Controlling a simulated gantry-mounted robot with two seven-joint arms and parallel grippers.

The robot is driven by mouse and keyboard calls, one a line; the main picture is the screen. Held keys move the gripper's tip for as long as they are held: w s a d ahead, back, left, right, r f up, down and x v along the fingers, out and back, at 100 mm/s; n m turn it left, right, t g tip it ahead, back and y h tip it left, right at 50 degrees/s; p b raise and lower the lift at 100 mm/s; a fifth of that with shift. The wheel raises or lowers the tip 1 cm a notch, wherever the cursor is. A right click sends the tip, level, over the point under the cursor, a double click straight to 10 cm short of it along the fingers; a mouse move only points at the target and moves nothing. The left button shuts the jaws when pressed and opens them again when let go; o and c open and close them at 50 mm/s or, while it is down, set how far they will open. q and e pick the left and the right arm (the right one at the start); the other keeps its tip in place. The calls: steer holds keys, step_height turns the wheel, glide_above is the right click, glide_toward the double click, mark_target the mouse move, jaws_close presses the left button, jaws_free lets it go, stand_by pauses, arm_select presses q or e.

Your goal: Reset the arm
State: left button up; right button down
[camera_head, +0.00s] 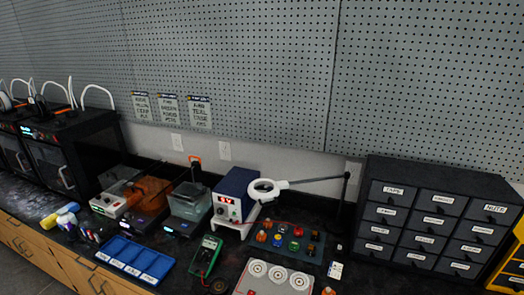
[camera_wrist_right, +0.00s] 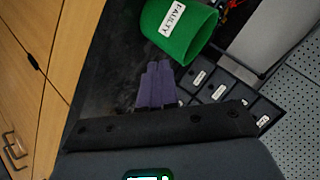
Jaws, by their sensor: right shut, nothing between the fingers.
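My right gripper (camera_wrist_right: 157,68) shows in the right wrist view as purple-grey fingers close together, shut with nothing between them. It points toward the dark bench top (camera_wrist_right: 115,50), beside a green bin labelled FAULTY (camera_wrist_right: 188,38). I cannot tell whether it touches anything. Neither of my grippers shows in the head view, and my left gripper is in no view.
A magnifier lamp (camera_head: 264,190), power supply (camera_head: 235,196), green multimeter (camera_head: 205,256) and blue tray (camera_head: 134,260) crowd the middle. Black printers (camera_head: 72,150) stand left.

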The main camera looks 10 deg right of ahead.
steer(key=s+a+r+n+g+y, duration=0.1)
steer(key=s+a+n+g, duration=0.35)
steer(key=s+n, duration=0.35)
steer(key=s+a+r+n+g+y, duration=0.1)
steer(key=s+a+r+n+g, duration=0.15)
steer(key=s+a+n, duration=0.4)
step_height(320, 180, up, 28)
steer(key=d+n+p, duration=0.1)
steer(key=p, duration=2.8)
steer(key=shift+s+d, duration=0.4)
steer(key=shift+s, duration=0.05)
